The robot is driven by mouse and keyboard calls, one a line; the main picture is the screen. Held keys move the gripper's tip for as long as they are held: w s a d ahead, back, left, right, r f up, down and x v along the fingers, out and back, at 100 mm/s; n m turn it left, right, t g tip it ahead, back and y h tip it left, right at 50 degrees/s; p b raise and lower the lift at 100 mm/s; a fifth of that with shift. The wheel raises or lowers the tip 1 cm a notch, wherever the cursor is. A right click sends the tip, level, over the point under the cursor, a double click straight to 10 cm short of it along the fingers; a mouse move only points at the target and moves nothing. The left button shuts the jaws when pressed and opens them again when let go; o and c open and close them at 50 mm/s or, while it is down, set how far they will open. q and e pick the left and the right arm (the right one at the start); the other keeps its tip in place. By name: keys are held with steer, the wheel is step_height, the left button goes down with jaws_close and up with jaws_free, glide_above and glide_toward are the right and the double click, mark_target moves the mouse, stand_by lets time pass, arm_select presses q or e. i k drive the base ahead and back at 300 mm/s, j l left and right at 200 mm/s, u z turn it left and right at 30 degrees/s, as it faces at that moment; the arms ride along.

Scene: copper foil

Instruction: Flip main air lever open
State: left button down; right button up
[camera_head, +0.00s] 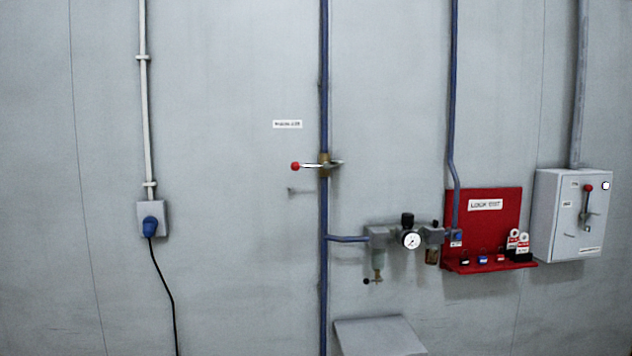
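The main air lever (307,166) is a thin metal handle with a red knob at its left end. It sits on a brass valve on the vertical blue air pipe (324,90). The lever lies roughly horizontal, across the pipe, with the knob pointing left. A small white label (287,124) is on the wall up and left of the valve; its text is too blurred to read surely. Neither of my grippers shows in the head view.
A regulator with a gauge (411,239) branches off the pipe below right. A red lockout board (483,225) with padlocks and tags and a grey switch box (574,214) are further right. A blue plug in a socket (151,224) is at left. A grey surface (378,337) sits below.

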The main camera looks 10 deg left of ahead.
mark_target(318, 166)
steer(key=l, duration=0.55)
steer(key=k+l, duration=0.1)
steer(key=l, duration=0.45)
steer(key=i+l, duration=0.1)
steer(key=l, duration=0.25)
steer(key=i+l+u, duration=0.1)
steer(key=l, duration=0.6)
steer(key=i+l, duration=0.35)
steer(key=i, duration=0.2)
steer(key=i+l+u, duration=0.15)
steer(key=i+l, duration=0.15)
steer(key=i, duration=0.25)
